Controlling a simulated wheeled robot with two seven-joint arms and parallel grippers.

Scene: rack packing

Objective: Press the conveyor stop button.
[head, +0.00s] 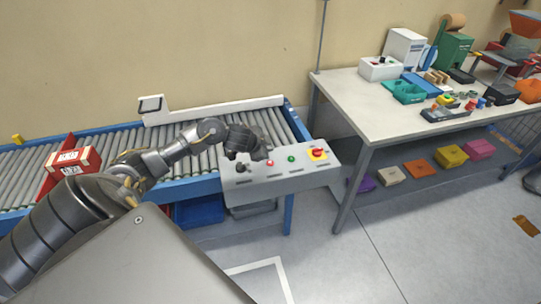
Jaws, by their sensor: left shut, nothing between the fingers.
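A grey control panel (282,178) is fixed at the right end of the roller conveyor (101,156). On it are a black knob (240,168), a small red button (270,163), a green button (291,159) and a large red button on a yellow plate (317,154). No label is legible. My left gripper (265,156) is shut and empty, its tip pointing down at the panel just by the small red button. I cannot tell whether it touches that button. My right gripper is not in view.
A red and white box (76,159) sits on the rollers at the left. A blue bin (199,210) is under the conveyor. A white-topped table (365,107) with bins, tools and machines stands to the right, with coloured boxes on its lower shelf. The floor in front is clear.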

